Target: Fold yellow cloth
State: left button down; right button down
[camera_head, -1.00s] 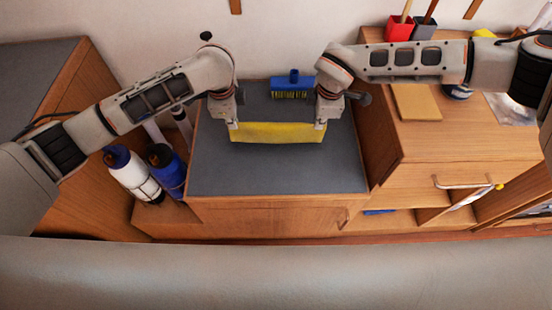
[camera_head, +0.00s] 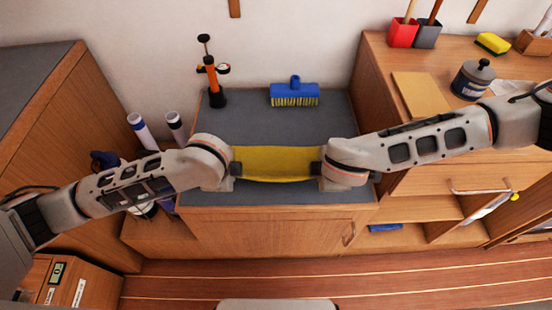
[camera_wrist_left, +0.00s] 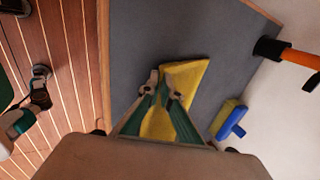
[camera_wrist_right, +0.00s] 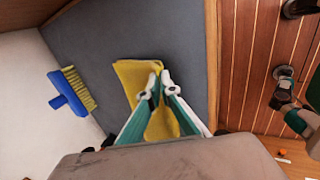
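The yellow cloth (camera_head: 276,164) is stretched between my two grippers over the front part of the grey countertop (camera_head: 270,128). It sags slightly in the middle. My left gripper (camera_head: 235,168) is at the cloth's left end, and my right gripper (camera_head: 317,168) is at its right end. In the left wrist view the fingertips (camera_wrist_left: 161,88) close on the cloth (camera_wrist_left: 186,78). In the right wrist view the fingertips (camera_wrist_right: 158,85) also close on the cloth (camera_wrist_right: 135,78). I cannot tell whether the lower part touches the countertop.
A blue brush (camera_head: 295,93) and an orange-and-black tool (camera_head: 213,84) stand at the back of the countertop. On the right cabinet are red (camera_head: 403,33) and grey (camera_head: 427,35) holders, a jar (camera_head: 472,80) and a sponge (camera_head: 492,43). White cylinders (camera_head: 141,128) stand left. The countertop between brush and cloth is clear.

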pick_arm(q)
jog(key=shift+f, duration=0.1)
pick_arm(e)
jog(key=shift+s+f, duration=0.1)
pick_arm(q)
jog(key=c, duration=2)
grip_release()
pick_arm(e)
jog(key=c, duration=2)
grip_release()
pick_arm(q)
jog(key=shift+s, duration=0.1)
